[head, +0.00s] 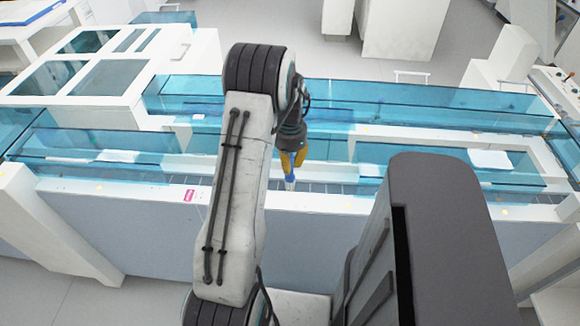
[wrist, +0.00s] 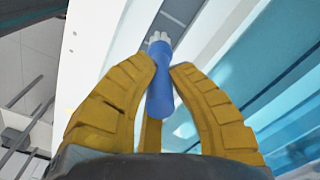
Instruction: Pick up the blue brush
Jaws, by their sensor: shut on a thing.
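The blue brush (wrist: 160,92) is between the yellow fingers of my gripper (wrist: 163,66) in the wrist view. Its blue body runs down between the fingers, and its whitish end (wrist: 158,39) sticks out past the fingertips. The fingers are shut on it. In the head view, my gripper (head: 293,160) points down over the tube track, and a small blue and pale part of the brush (head: 290,180) shows below the fingertips. The fingers hide part of the brush in both views. I cannot tell whether its end touches the track.
The white-framed track (head: 330,202) runs across the head view, with blue transparent panels (head: 420,100) along its back and sides. A white cabinet with glass panels (head: 110,75) stands at the back left. A pink label (head: 190,195) is on the front edge.

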